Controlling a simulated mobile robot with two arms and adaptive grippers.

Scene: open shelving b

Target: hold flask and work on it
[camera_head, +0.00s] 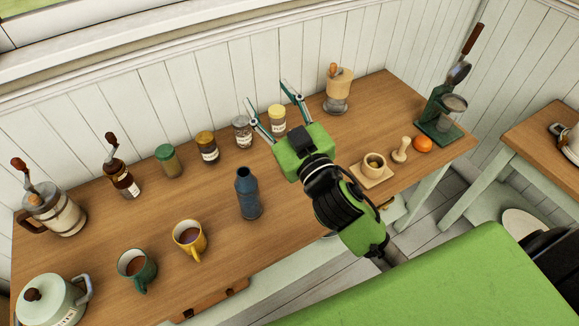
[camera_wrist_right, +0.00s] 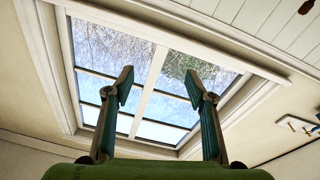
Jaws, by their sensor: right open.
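The flask (camera_head: 247,194) is a blue bottle with a dark open neck. My right gripper (camera_head: 268,101) is open and empty, above the table to the right of the flask. Its green body is apart from the flask, and its fingers point up and toward the back wall. In the right wrist view the open fingers (camera_wrist_right: 160,85) show with nothing between them, against a window. The flask is not in the wrist view. My left gripper does not show.
A yellow mug (camera_head: 188,238) and a green mug (camera_head: 136,268) stand left of the flask on the table (camera_head: 95,228). Several jars, including a green-lidded one (camera_head: 169,161), line the back. A wooden mortar (camera_head: 374,163) and an orange (camera_head: 422,143) lie to the right.

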